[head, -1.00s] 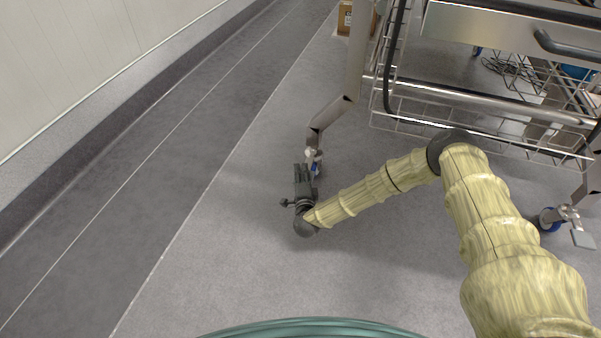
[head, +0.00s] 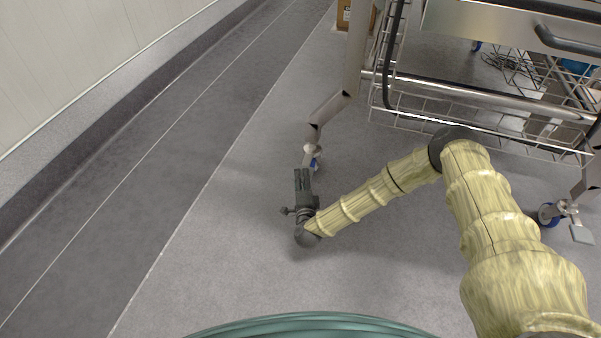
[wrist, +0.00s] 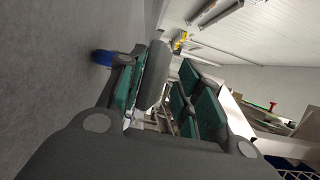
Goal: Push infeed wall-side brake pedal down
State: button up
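The wall-side caster (head: 313,157) stands at the foot of the cart's left leg, partly hidden behind my gripper (head: 303,173). My gripper lies low near the floor, on the near side of this caster, with its fingers pointing toward it. In the wrist view my gripper (wrist: 160,97) shows teal finger pads with a gap between them. A grey rounded plate (wrist: 156,75), apparently the brake pedal, shows in that gap. The blue wheel (wrist: 101,57) shows at its left. I cannot tell whether the fingers touch the plate or how far it is tilted.
The metal cart (head: 470,95) with wire baskets fills the upper right. Another caster (head: 546,215) with a grey pedal (head: 582,235) stands at the right. Dark floor strip and pale wall (head: 70,60) run along the left. The floor between is clear.

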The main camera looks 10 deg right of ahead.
jog(key=s, duration=0.7)
jog(key=shift+s+a, duration=0.2)
jog(key=shift+a, duration=0.05)
